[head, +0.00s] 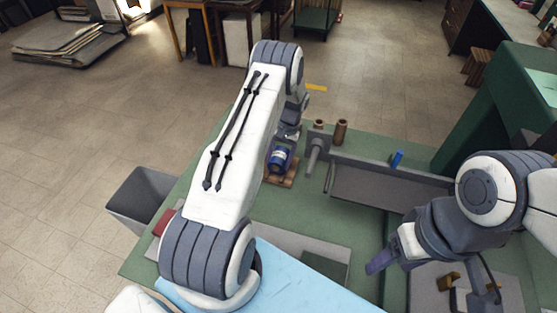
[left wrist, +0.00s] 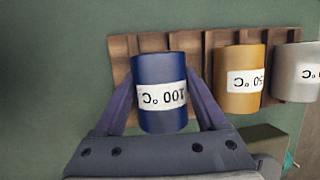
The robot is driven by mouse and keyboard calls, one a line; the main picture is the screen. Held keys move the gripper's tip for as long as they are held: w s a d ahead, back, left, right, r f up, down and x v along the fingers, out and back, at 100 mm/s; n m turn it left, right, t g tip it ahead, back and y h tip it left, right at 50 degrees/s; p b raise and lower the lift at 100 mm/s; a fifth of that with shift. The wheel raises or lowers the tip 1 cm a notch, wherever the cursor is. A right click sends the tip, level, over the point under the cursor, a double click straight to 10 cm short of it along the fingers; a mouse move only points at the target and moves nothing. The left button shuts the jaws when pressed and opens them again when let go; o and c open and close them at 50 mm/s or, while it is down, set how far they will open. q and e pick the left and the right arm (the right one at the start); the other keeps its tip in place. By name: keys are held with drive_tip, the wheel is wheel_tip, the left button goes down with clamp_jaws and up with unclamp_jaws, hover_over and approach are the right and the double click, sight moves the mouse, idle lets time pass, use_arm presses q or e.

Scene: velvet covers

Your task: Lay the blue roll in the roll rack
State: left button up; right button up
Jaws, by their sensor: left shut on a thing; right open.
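The blue roll (left wrist: 160,92) carries a white band reading 100 °C, upside down in the left wrist view. My left gripper (left wrist: 163,100) is shut on it, one finger on each side. The blue roll (head: 279,160) also shows in the head view, just below my left wrist. The wooden roll rack (left wrist: 121,62) lies right behind the roll; I cannot tell whether they touch. An orange roll (left wrist: 238,90) and a pale grey roll (left wrist: 297,88) lie in it to the right. The rack (head: 288,180) is partly hidden in the head view. My right gripper (head: 382,260) is open and empty.
The green table (head: 330,218) has clear room right of the rack. A long grey tray (head: 375,188) and two brown cylinders (head: 340,131) stand nearby. A light blue cloth (head: 290,280) lies in front. A grey bin (head: 140,198) stands left of the table.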

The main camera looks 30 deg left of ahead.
use_arm(q)
drive_tip(key=shift+s+f, duration=0.15)
drive_tip(key=shift+f, duration=0.25)
